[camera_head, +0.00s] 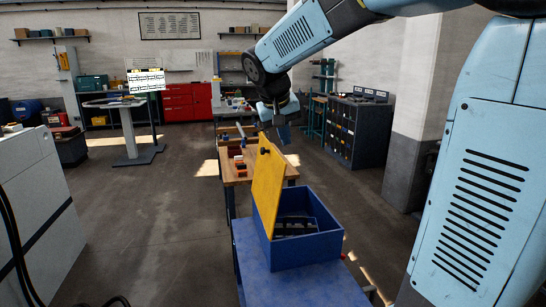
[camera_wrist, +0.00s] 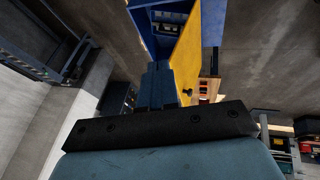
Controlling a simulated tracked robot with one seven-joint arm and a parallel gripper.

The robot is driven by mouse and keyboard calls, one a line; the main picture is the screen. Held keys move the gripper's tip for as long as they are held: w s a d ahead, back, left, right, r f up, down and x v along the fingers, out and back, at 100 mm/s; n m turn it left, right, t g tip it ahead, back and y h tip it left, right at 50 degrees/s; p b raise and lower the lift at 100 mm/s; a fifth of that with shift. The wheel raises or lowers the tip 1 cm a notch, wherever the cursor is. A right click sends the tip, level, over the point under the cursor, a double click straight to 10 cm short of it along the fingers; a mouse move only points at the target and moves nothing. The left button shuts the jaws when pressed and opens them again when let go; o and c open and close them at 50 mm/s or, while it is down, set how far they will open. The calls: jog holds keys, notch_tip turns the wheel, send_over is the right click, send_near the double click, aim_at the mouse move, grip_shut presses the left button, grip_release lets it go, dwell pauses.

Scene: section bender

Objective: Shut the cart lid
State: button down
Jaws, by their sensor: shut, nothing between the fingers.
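A blue box (camera_head: 320,243) sits on a blue cart top (camera_head: 290,287) in the head view. Its yellow lid (camera_head: 268,187) stands open, nearly upright, at the box's left side. A dark knob (camera_head: 265,151) is on the lid near its upper edge. My gripper (camera_head: 284,133) is shut and empty, just beyond and slightly above the lid's upper edge. In the wrist view my gripper's fingers (camera_wrist: 164,82) are close together, in front of the yellow lid (camera_wrist: 185,50) and the open blue box (camera_wrist: 152,40). The knob (camera_wrist: 187,92) shows right of the fingers. Contact with the lid cannot be told.
A wooden-topped bench (camera_head: 232,172) with orange and dark items stands beyond the cart. A dark shelf unit (camera_head: 357,130) stands at the back right, beside a pillar (camera_head: 413,110). A grey cabinet (camera_head: 40,210) is at the left. The floor between is clear.

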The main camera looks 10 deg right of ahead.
jog(key=w+a+f+h, duration=0.1)
jog(key=w+a+f, duration=0.15)
jog(key=w, duration=0.55)
jog(key=w+a+f+h, duration=0.1)
jog(key=w+a, duration=0.2)
jog(key=w, duration=0.5)
send_near(278, 163)
notch_tip(278, 163, down, 4)
jog(key=a, duration=0.1)
jog(key=shift+w+d+f, duration=0.1)
jog(key=shift+w+d, duration=0.15)
jog(key=shift+d, duration=0.6)
jog(key=shift+w+d, duration=0.25)
jog(key=shift+d, duration=0.65)
